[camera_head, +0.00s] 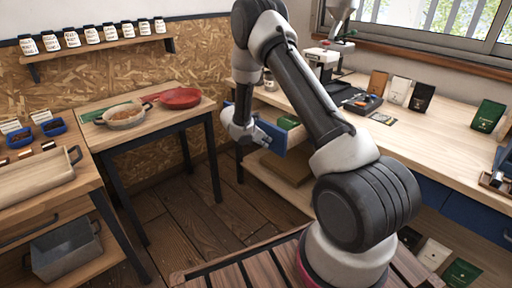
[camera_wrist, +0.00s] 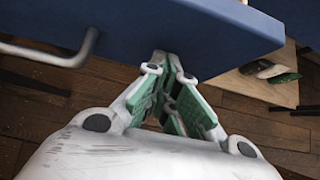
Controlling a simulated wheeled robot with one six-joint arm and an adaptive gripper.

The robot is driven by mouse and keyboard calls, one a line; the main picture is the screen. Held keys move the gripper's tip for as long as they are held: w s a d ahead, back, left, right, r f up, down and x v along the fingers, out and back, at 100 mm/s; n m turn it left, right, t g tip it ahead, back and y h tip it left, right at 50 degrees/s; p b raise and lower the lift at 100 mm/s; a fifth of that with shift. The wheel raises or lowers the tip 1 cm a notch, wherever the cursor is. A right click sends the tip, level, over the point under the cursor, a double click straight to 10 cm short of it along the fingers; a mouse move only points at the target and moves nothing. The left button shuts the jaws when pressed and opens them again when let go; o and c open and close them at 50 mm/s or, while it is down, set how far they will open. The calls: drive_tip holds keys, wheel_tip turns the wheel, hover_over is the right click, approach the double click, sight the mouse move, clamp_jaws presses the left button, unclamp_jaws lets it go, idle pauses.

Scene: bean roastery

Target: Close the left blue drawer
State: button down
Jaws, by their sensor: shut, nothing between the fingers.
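The left blue drawer (camera_head: 272,140) is pulled out from the left end of the long bench, and a green packet (camera_head: 288,122) shows inside it. My gripper (camera_head: 258,137) is at the front of this drawer, partly hidden by my arm. In the wrist view the drawer's blue front (camera_wrist: 220,28) spans the top, with its grey bar handle (camera_wrist: 45,55) at the left. My gripper's green-padded fingers (camera_wrist: 165,62) are shut and empty. Their tips are at the lower edge of the blue front, right of the handle. I cannot tell whether they touch it.
Another blue drawer (camera_head: 470,215) at the bench's right sits shut. A lower shelf (camera_head: 264,175) runs under the bench. A small table (camera_head: 160,118) with a red pan (camera_head: 180,97) stands left of the drawer. Bare wooden floor (camera_head: 180,215) lies between.

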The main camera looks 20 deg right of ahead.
drive_tip(key=w+d, duration=0.1)
drive_tip(key=d, duration=0.4)
drive_tip(key=w+d, duration=0.2)
drive_tip(key=d, duration=0.4)
drive_tip(key=w+d, duration=0.2)
drive_tip(key=d, duration=0.3)
drive_tip(key=shift+w+d, duration=0.2)
drive_tip(key=shift+d, duration=0.15)
drive_tip(key=shift+w+d, duration=0.1)
drive_tip(key=shift+d, duration=0.2)
drive_tip(key=shift+d+r, duration=0.1)
drive_tip(key=shift+r, duration=0.05)
